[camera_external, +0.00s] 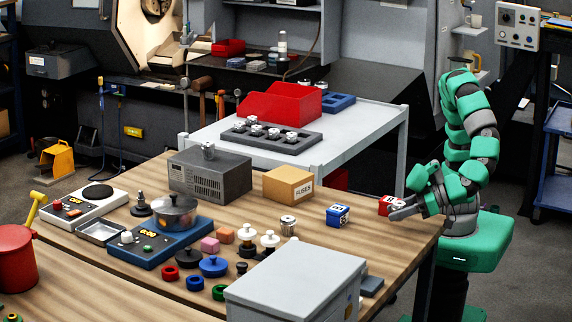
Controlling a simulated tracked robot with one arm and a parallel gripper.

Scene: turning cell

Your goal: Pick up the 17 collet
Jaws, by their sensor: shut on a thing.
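My gripper (397,210) is at the right end of the wooden table, low over its top. It is shut on a small red block (384,204) with a white label; the label is too small to read surely. A blue block (338,215) with a white label stands on the table to the left, apart from my gripper. A silver collet-like piece (288,225) stands further left. Several more sit in a dark rack (313,140) on the white cart. I cannot read a 17 on any piece.
A cardboard box (289,186) stands behind the blue block. A large light-grey case (300,283) fills the table's front right. Coloured rings, knobs and a blue scale (160,243) crowd the middle. The white cart (372,122) stands behind the table with a red bin (281,104).

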